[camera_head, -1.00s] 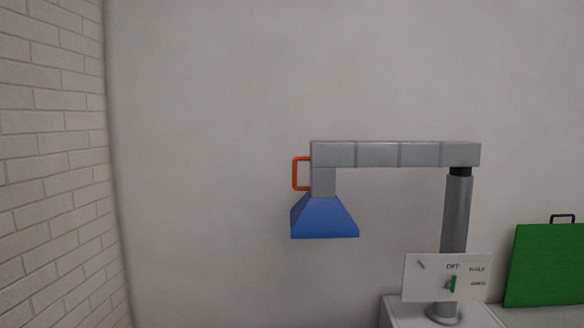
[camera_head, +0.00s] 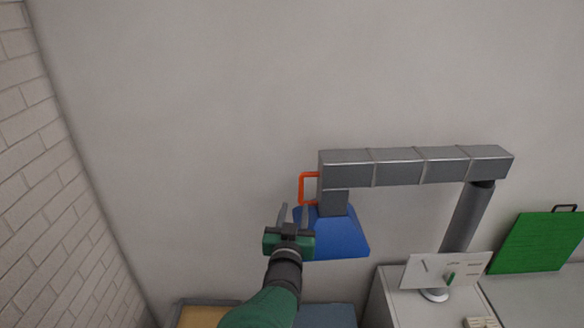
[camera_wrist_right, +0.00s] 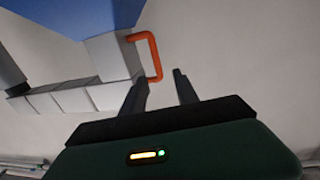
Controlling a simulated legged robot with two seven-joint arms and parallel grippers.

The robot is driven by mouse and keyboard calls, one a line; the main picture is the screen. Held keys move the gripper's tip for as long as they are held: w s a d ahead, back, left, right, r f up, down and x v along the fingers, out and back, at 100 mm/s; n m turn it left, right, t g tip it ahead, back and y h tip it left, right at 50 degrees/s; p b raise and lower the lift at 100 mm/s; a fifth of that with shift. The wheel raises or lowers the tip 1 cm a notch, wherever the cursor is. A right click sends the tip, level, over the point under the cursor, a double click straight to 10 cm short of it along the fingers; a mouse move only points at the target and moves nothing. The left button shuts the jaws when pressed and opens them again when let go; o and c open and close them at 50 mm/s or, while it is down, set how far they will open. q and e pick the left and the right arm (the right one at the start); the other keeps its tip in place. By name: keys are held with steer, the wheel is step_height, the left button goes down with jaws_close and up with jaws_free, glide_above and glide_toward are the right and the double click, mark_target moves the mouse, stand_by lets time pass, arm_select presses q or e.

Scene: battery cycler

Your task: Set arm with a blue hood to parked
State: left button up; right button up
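The grey jointed arm (camera_head: 420,166) reaches left from the top of a grey post (camera_head: 466,218). Its blue hood (camera_head: 340,236) hangs from the left end. An orange handle (camera_head: 302,187) sticks out of that end, beside the hood. My right gripper (camera_head: 293,213) is in front of the hood's left edge, just below the handle in the head view. In the right wrist view its two fingers (camera_wrist_right: 160,88) are apart with nothing between them, and the orange handle (camera_wrist_right: 154,55) is just beyond the fingertips. I cannot tell whether they touch. My left gripper is not in view.
A white panel (camera_head: 420,270) with lettering and a small green knob stands at the post's foot on a white cabinet (camera_head: 388,300). A green board (camera_head: 537,243) with a dark handle stands at right. A brick wall (camera_head: 45,170) is at left.

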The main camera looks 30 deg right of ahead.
mark_target(302, 180)
steer(key=b+x, duration=0.2)
steer(key=x, duration=0.1)
steer(key=b+x, duration=0.1)
steer(key=x, duration=0.1)
steer(key=shift+s+d+b, duration=0.35)
steer(key=shift+s, duration=0.05)
steer(key=x, duration=1)
steer(key=shift+w+f+b, duration=0.15)
steer(key=shift+w+b, duration=0.15)
steer(key=shift+b, duration=0.05)
steer(key=shift+s+a+r, duration=0.1)
steer(key=shift+s+r, duration=0.1)
steer(key=shift+s, duration=0.25)
steer(key=shift+s+a+r, duration=0.1)
steer(key=shift+c, duration=0.5)
steer(key=shift+w+a, duration=0.2)
steer(key=shift+a, duration=0.1)
jaws_close()
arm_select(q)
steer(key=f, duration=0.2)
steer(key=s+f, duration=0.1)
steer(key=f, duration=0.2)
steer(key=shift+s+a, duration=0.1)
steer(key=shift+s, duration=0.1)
arm_select(e)
steer(key=shift+d, duration=0.15)
steer(key=shift+s, duration=0.1)
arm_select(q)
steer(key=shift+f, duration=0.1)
